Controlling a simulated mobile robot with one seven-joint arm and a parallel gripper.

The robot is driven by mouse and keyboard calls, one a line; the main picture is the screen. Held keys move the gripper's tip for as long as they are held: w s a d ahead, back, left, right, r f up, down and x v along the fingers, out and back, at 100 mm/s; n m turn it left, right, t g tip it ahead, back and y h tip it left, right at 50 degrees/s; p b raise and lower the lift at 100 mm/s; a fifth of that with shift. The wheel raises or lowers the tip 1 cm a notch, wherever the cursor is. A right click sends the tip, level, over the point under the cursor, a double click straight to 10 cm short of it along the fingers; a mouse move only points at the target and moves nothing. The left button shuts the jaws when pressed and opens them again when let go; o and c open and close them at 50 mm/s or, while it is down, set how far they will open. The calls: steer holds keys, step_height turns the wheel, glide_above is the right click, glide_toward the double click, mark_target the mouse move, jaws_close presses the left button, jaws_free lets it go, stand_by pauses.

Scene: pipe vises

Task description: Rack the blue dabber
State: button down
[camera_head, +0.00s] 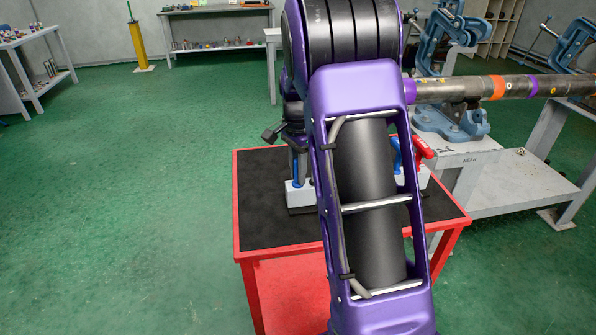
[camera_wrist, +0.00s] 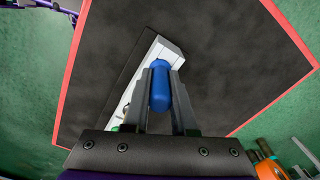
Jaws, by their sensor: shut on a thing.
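The blue dabber (camera_wrist: 160,88) is upright-looking between the two grey fingers of my gripper (camera_wrist: 161,100) in the wrist view, and the fingers are shut on it. Just beyond it is one end of a white rack (camera_wrist: 168,50), over the black table top. In the head view my gripper (camera_head: 298,165) is partly hidden by my arm and is right above the near-left end of the white rack (camera_head: 299,194). I cannot tell whether the dabber's lower end is in the rack or above it.
The rack stands on a red-framed table (camera_head: 270,225) with a black top; its left side is clear. A red-handled item (camera_head: 421,148) and a blue item (camera_head: 396,155) show right of my arm. A long pipe (camera_head: 460,88) in blue vises is behind right.

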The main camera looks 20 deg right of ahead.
steer(key=c, duration=0.6)
jaws_free()
steer(key=shift+f, duration=0.2)
steer(key=shift+c, duration=0.2)
steer(key=shift+r, duration=0.15)
step_height(320, 180, up, 17)
steer(key=p, duration=0.3)
steer(key=shift+a+r, duration=0.1)
